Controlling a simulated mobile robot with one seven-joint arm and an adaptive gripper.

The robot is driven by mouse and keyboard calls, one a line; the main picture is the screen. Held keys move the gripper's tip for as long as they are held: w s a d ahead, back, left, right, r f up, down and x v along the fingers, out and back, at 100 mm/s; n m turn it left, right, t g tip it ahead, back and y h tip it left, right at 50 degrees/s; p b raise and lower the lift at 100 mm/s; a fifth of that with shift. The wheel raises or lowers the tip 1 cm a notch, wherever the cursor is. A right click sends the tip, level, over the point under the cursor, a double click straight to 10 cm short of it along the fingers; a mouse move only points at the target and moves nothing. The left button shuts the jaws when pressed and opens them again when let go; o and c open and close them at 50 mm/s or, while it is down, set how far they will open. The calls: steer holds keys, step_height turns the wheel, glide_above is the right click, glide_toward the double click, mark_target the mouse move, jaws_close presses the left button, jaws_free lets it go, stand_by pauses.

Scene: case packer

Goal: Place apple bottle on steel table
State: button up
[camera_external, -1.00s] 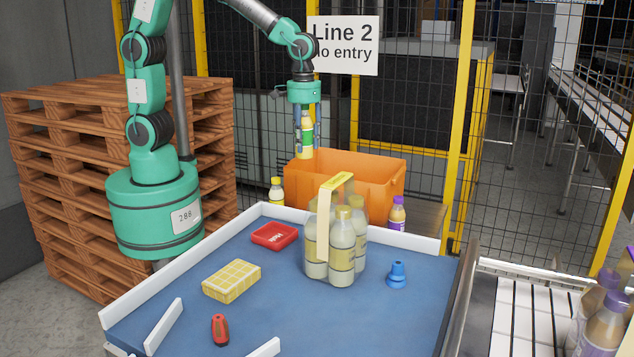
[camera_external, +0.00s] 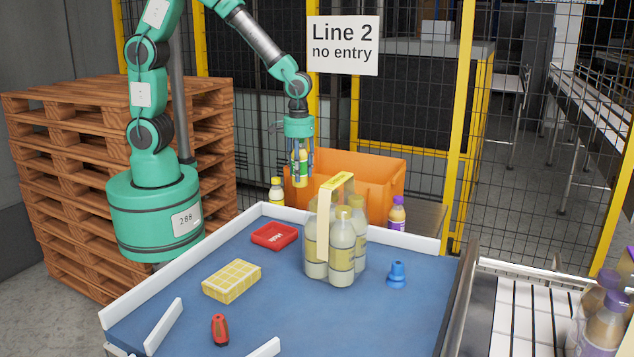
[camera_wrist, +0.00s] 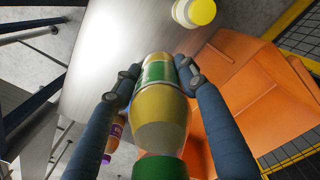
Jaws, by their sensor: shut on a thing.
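My gripper (camera_external: 300,176) is shut on the apple bottle (camera_external: 300,163), which has a green label. The bottle hangs roughly upright just in front of the orange crate's left end. In the wrist view the apple bottle (camera_wrist: 160,110) sits between the two fingers (camera_wrist: 160,78), its green cap towards the camera. The steel table (camera_external: 428,214) lies behind the blue belt, mostly hidden in the external view. In the wrist view its bare grey top (camera_wrist: 110,60) spreads beneath and left of the bottle. The gap under the bottle is hard to judge.
An orange crate (camera_external: 372,180) is right of the held bottle. A bottle carrier (camera_external: 342,245) stands on the blue surface (camera_external: 300,310) in front.

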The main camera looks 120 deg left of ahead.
mark_target(300, 186)
step_height(300, 186, down, 6)
steer(key=shift+r, duration=0.1)
stand_by(0.4)
steer(key=shift+f, duration=3.15)
steer(key=shift+f, duration=1.85)
steer(key=shift+f+b, duration=0.15)
steer(key=shift+b, duration=0.2)
steer(key=o, duration=1.4)
